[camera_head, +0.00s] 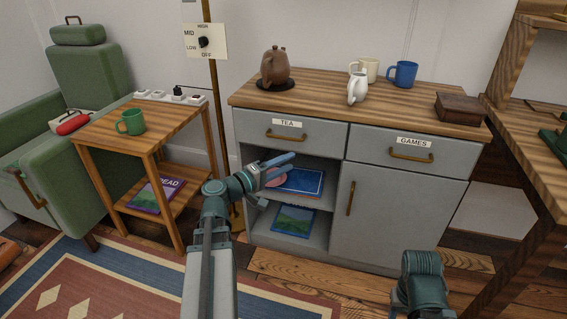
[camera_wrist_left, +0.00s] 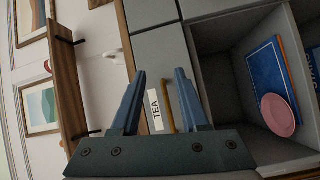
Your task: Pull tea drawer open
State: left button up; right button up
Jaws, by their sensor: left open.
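The grey tea drawer (camera_head: 310,134) is the upper left drawer of the cabinet and looks shut. Its TEA label (camera_head: 288,123) sits above a horizontal brass handle (camera_head: 285,136). My left gripper (camera_head: 280,162) is open in front of the cabinet, a little below the handle in the head view. In the left wrist view, the label (camera_wrist_left: 155,110) and handle (camera_wrist_left: 168,106) show between the fingers of the left gripper (camera_wrist_left: 160,74). The handle looks apart from the fingers, with nothing gripped. Of my right arm only a link shows at the lower right; its gripper is out of view.
The games drawer (camera_head: 375,143) is to the right. A teapot (camera_head: 275,68), white jug (camera_head: 357,88) and mugs stand on top. A side table (camera_head: 165,125) stands left.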

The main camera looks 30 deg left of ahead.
aim_at(283, 138)
pick_arm(q)
jog(key=s+a+f+n+t+y+b, duration=0.2)
jog(key=s+a+n+t+y+b, duration=0.15)
jog(key=a, duration=0.55)
jog(key=p+x, duration=0.2)
jog(key=x, duration=1.2)
jog(key=shift+w, duration=0.4)
pick_arm(e)
notch_tip(283, 138, down, 3)
pick_arm(q)
jog(key=shift+c, duration=0.2)
grip_shut()
